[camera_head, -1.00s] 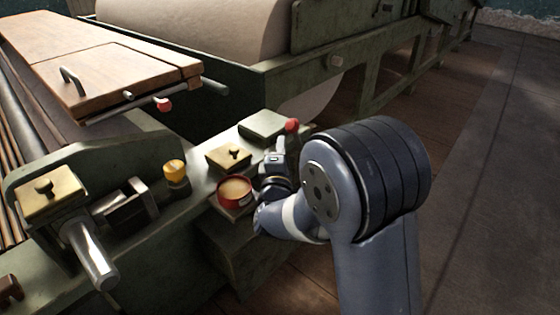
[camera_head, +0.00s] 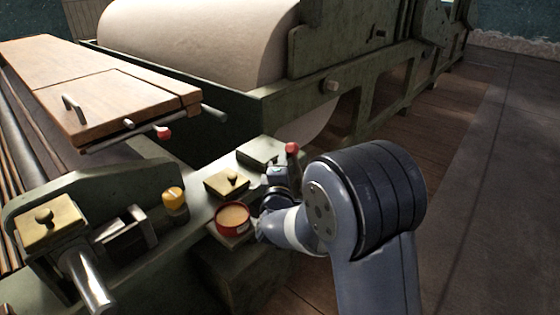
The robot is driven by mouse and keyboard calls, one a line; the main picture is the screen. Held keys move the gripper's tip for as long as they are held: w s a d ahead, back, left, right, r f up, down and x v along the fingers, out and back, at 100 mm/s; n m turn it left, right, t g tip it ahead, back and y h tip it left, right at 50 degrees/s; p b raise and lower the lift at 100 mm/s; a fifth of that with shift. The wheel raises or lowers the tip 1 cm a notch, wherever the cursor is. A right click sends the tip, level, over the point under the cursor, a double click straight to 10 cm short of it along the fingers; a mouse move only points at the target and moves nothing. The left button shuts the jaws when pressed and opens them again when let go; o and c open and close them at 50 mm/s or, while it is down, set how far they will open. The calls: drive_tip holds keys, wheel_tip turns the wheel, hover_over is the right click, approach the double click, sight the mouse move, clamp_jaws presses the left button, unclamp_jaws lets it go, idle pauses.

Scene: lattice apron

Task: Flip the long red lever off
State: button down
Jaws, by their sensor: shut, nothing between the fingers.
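A red-tipped lever (camera_head: 292,148) stands up at the far end of the green machine's side ledge, right of a low green block. Its lower stem is partly hidden by my arm. My gripper (camera_head: 277,171) is just in front and to the left of the lever, close below the red tip. It is shut, with nothing visible held. The fingertips are small and partly hidden, so I cannot tell whether they touch the lever.
A red-rimmed round dial (camera_head: 232,217), a brass plate with a knob (camera_head: 228,182) and a yellow knob (camera_head: 174,198) sit close left of my arm. Another red knob (camera_head: 163,132) sticks out under the wooden board (camera_head: 90,95). Floor (camera_head: 480,220) at right is clear.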

drive_tip(key=w+d+r+m+g+p, duration=0.3)
drive_tip(key=w+d+g+p, duration=0.3)
drive_tip(key=w+d+p, duration=0.5)
drive_tip(key=w+m+p, duration=0.1)
drive_tip(key=w+p, duration=0.2)
drive_tip(key=p, duration=0.2)
drive_tip(key=shift+r+y, duration=0.2)
drive_tip(key=shift+y, duration=0.2)
drive_tip(key=shift+d, duration=0.2)
drive_tip(key=shift+r, duration=0.1)
